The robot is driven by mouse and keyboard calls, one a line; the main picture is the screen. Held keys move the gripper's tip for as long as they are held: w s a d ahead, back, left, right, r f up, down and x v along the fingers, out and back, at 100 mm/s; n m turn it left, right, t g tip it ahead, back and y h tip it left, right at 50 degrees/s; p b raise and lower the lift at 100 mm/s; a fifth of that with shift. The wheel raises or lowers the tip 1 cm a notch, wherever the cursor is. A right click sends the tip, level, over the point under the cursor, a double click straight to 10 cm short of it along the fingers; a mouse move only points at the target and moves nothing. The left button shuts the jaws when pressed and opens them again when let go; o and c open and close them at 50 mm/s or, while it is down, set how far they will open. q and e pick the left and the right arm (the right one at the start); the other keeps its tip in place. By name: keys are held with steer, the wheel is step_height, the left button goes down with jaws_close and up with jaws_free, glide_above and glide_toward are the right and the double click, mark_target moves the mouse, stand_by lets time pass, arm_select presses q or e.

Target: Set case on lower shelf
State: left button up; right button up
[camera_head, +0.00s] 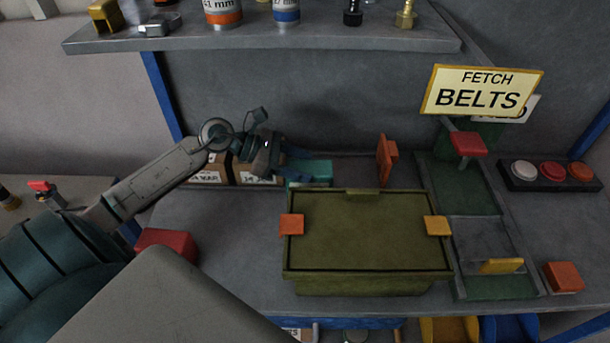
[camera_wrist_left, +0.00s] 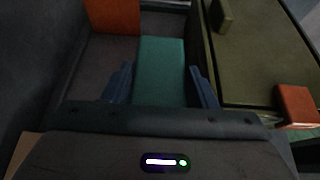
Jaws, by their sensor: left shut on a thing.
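My left gripper (camera_head: 293,163) reaches in from the left at the back of the grey bench. It is shut on a teal block (camera_head: 312,170), just behind the left part of a large olive green case. In the left wrist view the teal block (camera_wrist_left: 161,62) lies between the two blue fingers (camera_wrist_left: 160,84). The olive green case (camera_head: 365,235) stands on the grey bench with its lid closed and orange and yellow tabs at its sides. It also shows at the right of the left wrist view (camera_wrist_left: 262,55). My right gripper is not in view.
An upper shelf (camera_head: 270,40) holds cans and metal fittings. Cardboard boxes (camera_head: 245,173) stand behind my left arm. An orange upright piece (camera_head: 386,158) is behind the case. A green tray (camera_head: 455,185), a red block (camera_head: 165,243) and a button panel (camera_head: 550,175) flank it. Bins (camera_head: 450,330) sit below.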

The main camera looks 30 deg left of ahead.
arm_select(q)
steer(key=shift+f+p, duration=0.6)
steer(key=shift+f, duration=1.8)
steer(key=shift+f, duration=0.15)
steer(key=o, duration=0.9)
steer(key=shift+o, duration=0.2)
